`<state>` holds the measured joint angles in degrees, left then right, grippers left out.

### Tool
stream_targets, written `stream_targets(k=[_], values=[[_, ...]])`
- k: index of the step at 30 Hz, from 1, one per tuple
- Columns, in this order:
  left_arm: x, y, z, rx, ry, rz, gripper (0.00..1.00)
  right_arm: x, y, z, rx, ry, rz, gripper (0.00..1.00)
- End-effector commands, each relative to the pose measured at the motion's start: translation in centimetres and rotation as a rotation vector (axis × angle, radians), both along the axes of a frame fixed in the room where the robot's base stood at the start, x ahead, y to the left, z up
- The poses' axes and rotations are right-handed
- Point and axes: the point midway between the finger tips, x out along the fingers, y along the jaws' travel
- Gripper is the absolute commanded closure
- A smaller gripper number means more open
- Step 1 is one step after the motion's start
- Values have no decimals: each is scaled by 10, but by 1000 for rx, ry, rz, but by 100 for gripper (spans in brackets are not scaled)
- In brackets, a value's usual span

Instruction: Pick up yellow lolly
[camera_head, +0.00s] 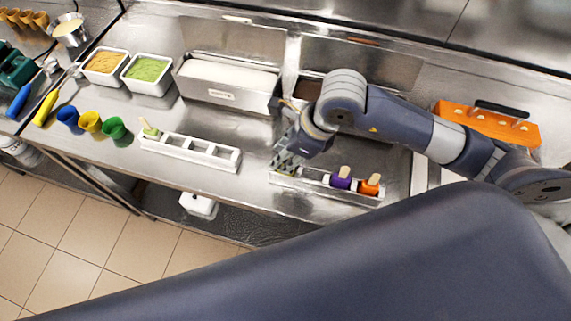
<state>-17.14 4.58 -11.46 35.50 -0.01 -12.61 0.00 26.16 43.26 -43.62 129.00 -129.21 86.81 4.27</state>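The right lolly holder (313,185) is a pale tray near the front edge of the steel counter. A purple lolly (341,178) and an orange lolly (370,184) stand in its right half with sticks up. My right gripper (285,163) reaches down over the left end of this holder. A small yellowish patch shows at its fingertips, which may be the yellow lolly; the fingers hide most of it. I cannot tell whether the fingers are closed on it. My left gripper is not in view.
A white holder (190,151) to the left has a green lolly (150,130) at its left end and empty slots. Yellow, green and blue scoops or cups (90,122) stand further left. Tubs (148,74) and a metal bin (228,85) line the back.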

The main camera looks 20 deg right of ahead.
Motion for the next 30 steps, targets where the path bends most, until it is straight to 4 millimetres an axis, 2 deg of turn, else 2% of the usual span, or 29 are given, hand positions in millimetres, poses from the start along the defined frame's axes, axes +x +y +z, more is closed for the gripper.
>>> stream_targets(k=[1,4,5,20,26,30], values=[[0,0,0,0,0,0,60,0,0,0,0,0,0,77],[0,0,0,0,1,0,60,0,0,0,0,0,0,99],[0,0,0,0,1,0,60,0,0,0,0,0,0,100],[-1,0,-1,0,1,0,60,0,0,2,1,-1,0,100],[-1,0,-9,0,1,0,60,1,0,13,2,-4,0,100],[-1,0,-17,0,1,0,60,2,0,29,2,-6,0,100]])
